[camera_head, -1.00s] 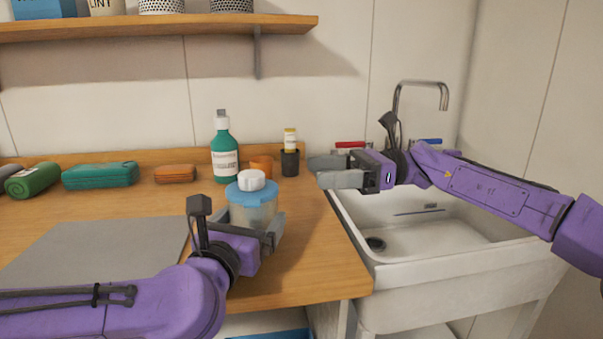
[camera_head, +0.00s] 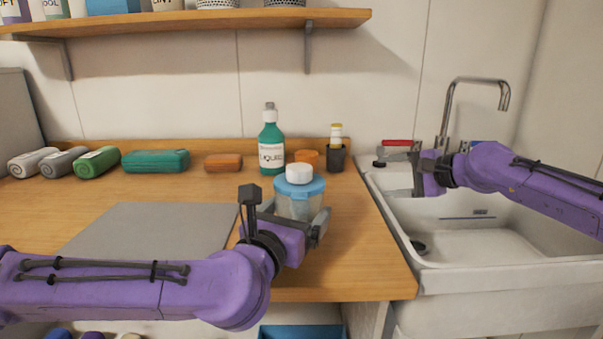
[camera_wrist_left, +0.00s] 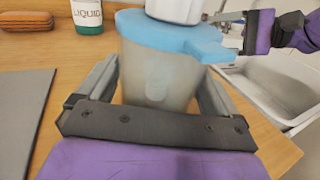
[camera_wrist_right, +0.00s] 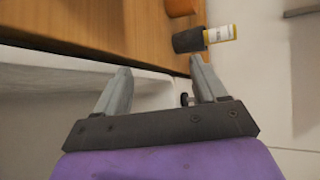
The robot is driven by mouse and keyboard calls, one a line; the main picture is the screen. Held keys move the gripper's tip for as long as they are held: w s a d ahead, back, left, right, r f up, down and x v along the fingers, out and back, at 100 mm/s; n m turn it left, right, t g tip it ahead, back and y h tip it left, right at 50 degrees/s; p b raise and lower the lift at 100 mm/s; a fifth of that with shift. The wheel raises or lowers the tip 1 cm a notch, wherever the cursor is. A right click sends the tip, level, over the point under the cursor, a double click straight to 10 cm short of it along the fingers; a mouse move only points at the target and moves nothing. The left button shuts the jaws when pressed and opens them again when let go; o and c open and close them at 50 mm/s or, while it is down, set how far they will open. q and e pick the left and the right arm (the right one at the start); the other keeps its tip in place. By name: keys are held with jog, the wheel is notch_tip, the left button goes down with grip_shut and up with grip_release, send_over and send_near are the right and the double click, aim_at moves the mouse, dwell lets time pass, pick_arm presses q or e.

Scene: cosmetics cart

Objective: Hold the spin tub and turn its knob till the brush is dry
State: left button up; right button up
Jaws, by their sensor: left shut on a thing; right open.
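The spin tub (camera_head: 297,205) is a cloudy clear cup with a blue lid and a white knob (camera_head: 299,174) on top. It stands upright on the wooden counter near its right end. My left gripper (camera_head: 318,222) is shut on the tub's body, one finger on each side, as the left wrist view (camera_wrist_left: 158,90) also shows. My right gripper (camera_head: 390,170) is open and empty over the sink's left edge, right of the tub and apart from it. A brush inside the tub cannot be made out. A yellow-topped item stands in a dark cup (camera_head: 336,158) behind the tub.
A green liquid bottle (camera_head: 271,145) and an orange cup (camera_head: 307,158) stand behind the tub. A grey mat (camera_head: 150,230) lies left. The white sink (camera_head: 480,247) with its faucet (camera_head: 475,85) is right. Rolled towels (camera_head: 97,162) line the back.

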aim_at(299, 166)
jog(key=w+d+r+n+t+h, duration=0.4)
jog(key=w+d+n+t+h, duration=0.15)
jog(key=n, duration=0.55)
jog(key=s+a+r+n+t+y, duration=0.15)
jog(key=r+n, duration=0.25)
jog(key=n, duration=0.4)
jog(key=a+r+n+t+y, duration=0.2)
jog(key=r+n+t+y, duration=0.15)
jog(key=n, duration=0.45)
jog(key=s+a+r+n+g+y, duration=0.1)
jog(key=s+a+n+g+y, duration=0.3)
jog(key=n, duration=0.7)
jog(key=s+a+n+g+y, duration=0.35)
jog(key=n+g+y, duration=0.2)
jog(key=n, duration=0.45)
jog(key=s+a+f+n+g, duration=0.25)
jog(key=s+n+g, duration=0.3)
jog(key=n, duration=0.35)
jog(key=s+a+f+n+g, duration=0.2)
jog(key=s+f+n+g, duration=0.15)
jog(key=n+g, duration=0.4)
jog(key=shift+n+t+h, duration=0.3)
jog(key=shift+n+t, duration=0.35)
jog(key=shift+t, duration=0.15)
jog(key=a, duration=1.1)
jog(key=shift+s+a+r, duration=0.15)
jog(key=shift+s+a, duration=0.2)
